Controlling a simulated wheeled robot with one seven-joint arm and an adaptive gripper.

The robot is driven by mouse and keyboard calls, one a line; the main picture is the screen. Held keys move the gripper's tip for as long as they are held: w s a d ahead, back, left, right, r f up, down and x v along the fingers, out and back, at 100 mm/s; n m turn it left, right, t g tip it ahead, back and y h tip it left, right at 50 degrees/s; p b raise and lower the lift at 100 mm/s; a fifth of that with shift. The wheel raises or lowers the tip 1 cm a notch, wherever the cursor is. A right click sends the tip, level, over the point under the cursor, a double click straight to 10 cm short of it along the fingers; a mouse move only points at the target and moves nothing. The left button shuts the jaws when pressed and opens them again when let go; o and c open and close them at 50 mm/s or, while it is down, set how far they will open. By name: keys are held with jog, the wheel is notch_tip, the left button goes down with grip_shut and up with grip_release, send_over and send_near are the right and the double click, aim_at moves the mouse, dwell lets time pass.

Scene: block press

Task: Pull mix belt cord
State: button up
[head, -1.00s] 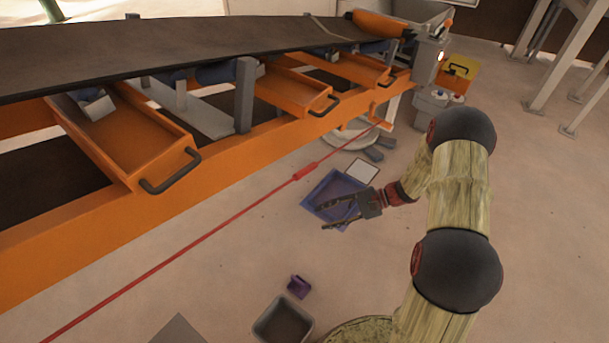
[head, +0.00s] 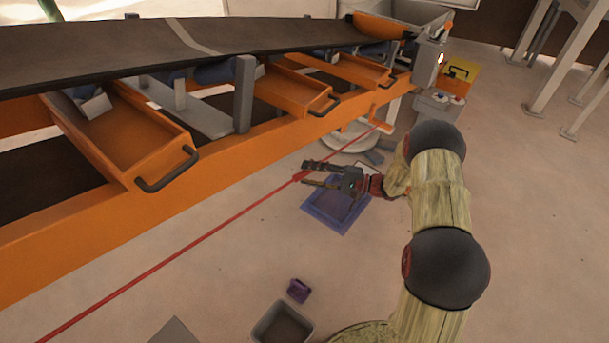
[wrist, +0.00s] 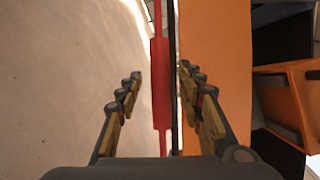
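The red cord (head: 200,237) runs taut alongside the orange conveyor frame, from the lower left to a bracket near the far end. A thicker red sleeve (wrist: 160,90) on the cord shows in the wrist view. My gripper (head: 308,174) is at the cord by this sleeve and hides part of it in the head view. In the wrist view my gripper (wrist: 160,85) is open, with one finger on each side of the sleeve and gaps beside it. Whether the cord is at fingertip depth is hard to tell.
The orange conveyor frame (head: 100,232) lies close beside the cord, with pull-out trays with dark handles (head: 168,172). A blue tray (head: 336,208) lies on the floor below my gripper. A grey bin (head: 283,325) and a small purple object (head: 298,290) are nearer.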

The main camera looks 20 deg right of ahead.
jog(key=shift+x, duration=0.95)
jog(key=shift+c, duration=1.4)
grip_shut()
